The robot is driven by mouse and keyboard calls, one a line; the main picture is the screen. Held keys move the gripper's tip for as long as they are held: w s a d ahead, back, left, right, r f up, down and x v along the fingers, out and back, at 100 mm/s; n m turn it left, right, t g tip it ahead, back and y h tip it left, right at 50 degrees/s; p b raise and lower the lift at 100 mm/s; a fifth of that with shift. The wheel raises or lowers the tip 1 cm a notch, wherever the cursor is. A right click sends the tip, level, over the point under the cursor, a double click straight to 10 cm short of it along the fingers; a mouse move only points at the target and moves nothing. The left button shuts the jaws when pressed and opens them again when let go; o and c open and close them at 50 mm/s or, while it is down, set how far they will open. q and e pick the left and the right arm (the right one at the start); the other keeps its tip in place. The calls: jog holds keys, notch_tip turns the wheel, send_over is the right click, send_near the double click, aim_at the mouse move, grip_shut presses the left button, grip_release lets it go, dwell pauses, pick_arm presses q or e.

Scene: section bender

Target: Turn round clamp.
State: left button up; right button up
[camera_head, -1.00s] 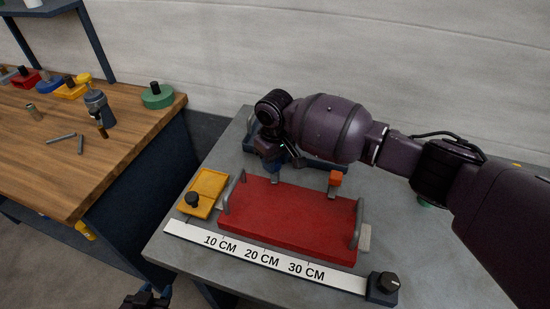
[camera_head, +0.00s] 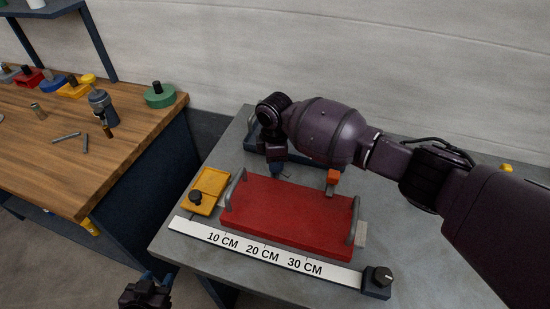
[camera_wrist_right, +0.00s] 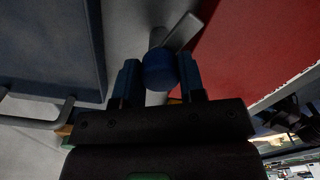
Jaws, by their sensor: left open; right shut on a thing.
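In the right wrist view a round blue clamp knob (camera_wrist_right: 158,70) with a grey lever sits between the two fingers of my right gripper (camera_wrist_right: 160,84), which is shut on it. In the head view my right arm reaches over from the right, and my right gripper (camera_head: 280,166) points down at the back edge of the red block (camera_head: 290,214). The clamp is mostly hidden there behind the gripper. My left gripper (camera_head: 146,291) is open and empty at the bottom left, in front of the grey table (camera_head: 190,256).
The red block has grey handles at both ends. A dark blue block (camera_head: 256,158) is behind. A wooden bench (camera_head: 70,180) with tools is at left.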

jog(key=shift+n, duration=1.9)
jog(key=o, duration=0.9)
jog(key=shift+o, duration=0.2)
notch_tip(320, 180, up, 11)
jog(key=shift+s+f, duration=0.1)
